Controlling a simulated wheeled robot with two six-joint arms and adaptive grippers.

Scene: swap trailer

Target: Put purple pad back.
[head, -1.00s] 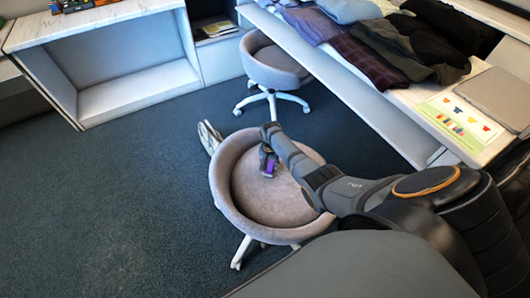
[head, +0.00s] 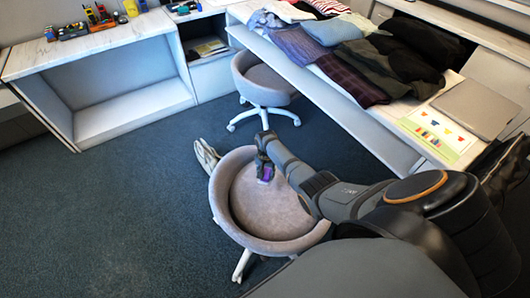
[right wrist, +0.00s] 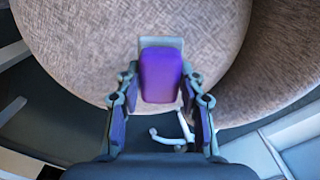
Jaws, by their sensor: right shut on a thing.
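The purple pad (right wrist: 160,76) is between the fingers of my right gripper (right wrist: 158,92) in the right wrist view, with a grey piece at its far end. My right gripper also shows in the head view (head: 264,172), shut on the pad above the seat of a round beige chair (head: 270,205). The pad is small and partly hidden there. I cannot tell whether it touches the seat. My left gripper is not in view.
A second chair (head: 265,82) stands by the long desk, which bears folded clothes (head: 345,70), a colour chart (head: 440,130) and a closed laptop (head: 480,105). A white shelf unit (head: 100,50) with small items on top stands at the back left. Carpet at left is clear.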

